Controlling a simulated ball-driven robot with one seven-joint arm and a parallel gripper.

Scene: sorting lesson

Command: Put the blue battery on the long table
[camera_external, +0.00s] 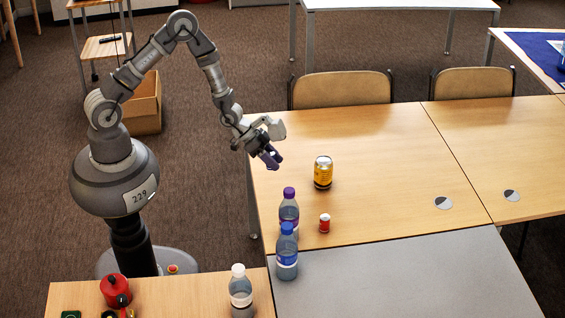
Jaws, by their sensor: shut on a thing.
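My gripper (264,147) is shut on a small violet-blue cylinder (270,159), which looks like the blue battery. It holds it tilted, over or near the left edge of the long wooden table (390,150). The gap between the cylinder and the tabletop cannot be told from this view. The fingers hide part of the cylinder.
On the wooden table stand a yellow can (323,172), a small red-and-white cylinder (324,223) and a purple-capped bottle (289,210). A blue-capped bottle (287,254) stands on the grey table (400,280). A white-capped bottle (241,292) and red pot (114,290) stand in front.

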